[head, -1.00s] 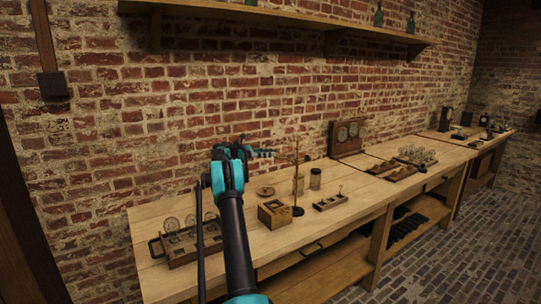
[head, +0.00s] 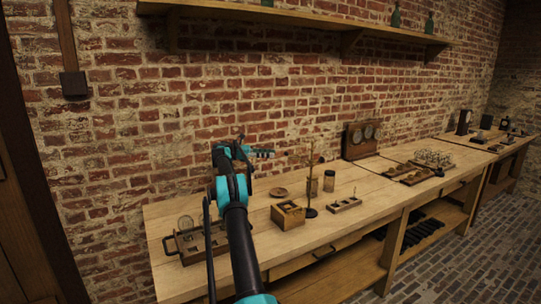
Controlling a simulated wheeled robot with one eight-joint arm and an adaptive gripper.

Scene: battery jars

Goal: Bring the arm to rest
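My arm, black with teal joints, reaches up from the bottom of the head view over the left part of the wooden workbench (head: 160,222). My gripper (head: 268,153) is at its far end, above the bench and in front of the brick wall, pointing right. It is small and seen from the side, so its finger opening cannot be made out. I see nothing hanging from it. The arm partly hides a wooden tray with a handle (head: 190,252) and round glass pieces at the bench's left end.
Near the arm stand an open wooden box (head: 288,215), a thin upright stand (head: 311,180), a jar (head: 329,181), a round lid (head: 279,193) and a small rack (head: 345,205). A gauge panel (head: 361,139) stands against the wall. A shelf (head: 300,22) runs above.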

